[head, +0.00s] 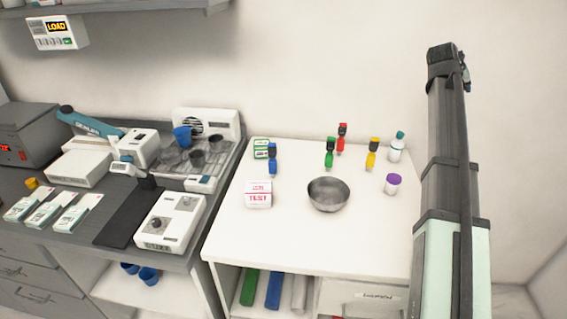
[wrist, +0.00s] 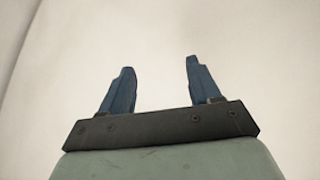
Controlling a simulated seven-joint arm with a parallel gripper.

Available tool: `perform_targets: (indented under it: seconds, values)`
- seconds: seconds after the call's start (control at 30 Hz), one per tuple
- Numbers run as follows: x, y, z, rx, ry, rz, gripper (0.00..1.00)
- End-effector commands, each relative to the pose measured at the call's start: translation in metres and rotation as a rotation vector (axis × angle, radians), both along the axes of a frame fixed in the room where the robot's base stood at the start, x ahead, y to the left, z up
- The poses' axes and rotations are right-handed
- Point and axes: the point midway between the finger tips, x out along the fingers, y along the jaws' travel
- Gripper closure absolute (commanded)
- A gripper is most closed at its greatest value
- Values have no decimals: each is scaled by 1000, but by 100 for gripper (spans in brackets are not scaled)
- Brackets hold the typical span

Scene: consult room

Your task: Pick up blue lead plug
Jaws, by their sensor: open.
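The blue lead plug (head: 272,158) stands upright on the white table (head: 310,243), at the back left, beside a small green and white box. My gripper (wrist: 158,82) shows in the wrist view with its two blue-grey fingers apart and nothing between them. Only a plain pale surface is behind the fingers there. In the head view my arm rises on the right, and its end is high up, far to the right of the blue plug and apart from it. The plug does not show in the wrist view.
Green (head: 330,153), red (head: 341,138) and yellow (head: 373,154) plugs stand along the back. A metal bowl (head: 328,195) is mid-table. A TEST box (head: 258,195), purple-capped jar (head: 393,184) and teal-capped bottle (head: 396,148) stand nearby. The table front is clear. A shelf (head: 120,8) overhangs the left.

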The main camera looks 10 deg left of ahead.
Motion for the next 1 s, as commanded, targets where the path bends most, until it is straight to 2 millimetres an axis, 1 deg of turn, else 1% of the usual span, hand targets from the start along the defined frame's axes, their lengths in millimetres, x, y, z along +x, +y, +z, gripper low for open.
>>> perform_targets:
  seconds: [0.03,0.07,0.1,0.17,0.2,0.27,0.3,0.33,0.37,0.4,0.47,0.5,0.57,0.6,0.7,0.8,0.9,1.0]
  values:
    - [-2,29,6,15,14,36,38]
    - [-2,45,5,28,26,60,38]
    - [-4,67,3,50,47,92,38]
    - [-7,102,-4,83,82,151,38]
    - [-10,127,-10,107,109,193,38]
    - [-15,165,-18,144,150,262,38]
    - [-20,191,-23,169,179,310,38]
    - [-25,211,-27,185,201,349,38]
    - [-30,231,-31,203,224,387,38]
    - [-37,257,-35,225,254,439,38]
    - [-50,295,-41,256,299,520,38]
    - [-61,321,-45,276,331,575,38]
    - [-77,357,-49,303,375,656,38]
    - [-88,379,-52,320,404,709,38]
    - [-115,426,-56,352,468,830,38]
    - [-138,461,-59,375,518,925,38]
    - [-154,482,-60,391,550,989,38]
    - [-162,493,-62,398,567,1022,38]
